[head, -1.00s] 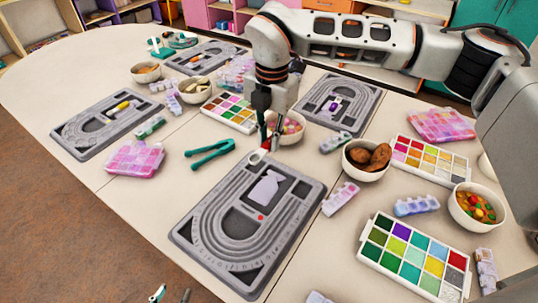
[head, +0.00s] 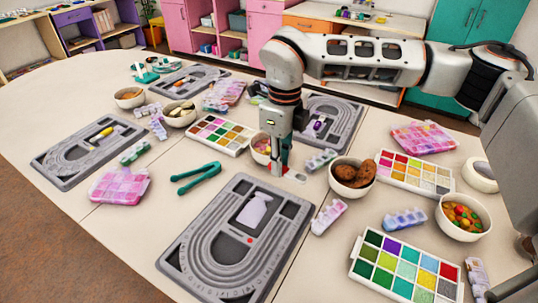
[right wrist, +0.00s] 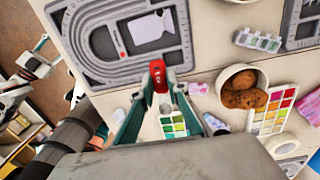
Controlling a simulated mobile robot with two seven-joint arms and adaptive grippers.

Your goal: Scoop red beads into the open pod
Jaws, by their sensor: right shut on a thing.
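My right gripper (head: 277,170) is low over the table, behind the near grey bead board (head: 205,272). It is shut on a small red thing (right wrist: 158,76), perhaps a scoop handle; its far end is not clear. A pale patch with a red spot (head: 297,177) lies beside the fingertips, too small to identify. Red beads fill a corner compartment (head: 448,271) of the near bead tray. Several pill-box-like pods lie about, such as a pink one (head: 328,217) and a blue one (head: 404,219); which is open I cannot tell. My left gripper (right wrist: 38,62) shows open and empty.
Bowls of potato-like lumps (head: 350,190) and mixed beads (head: 462,234) stand to the right. Teal tongs (head: 197,178) and a pink box (head: 118,200) lie left. More bead boards and trays crowd the back. Bare table shows at front left.

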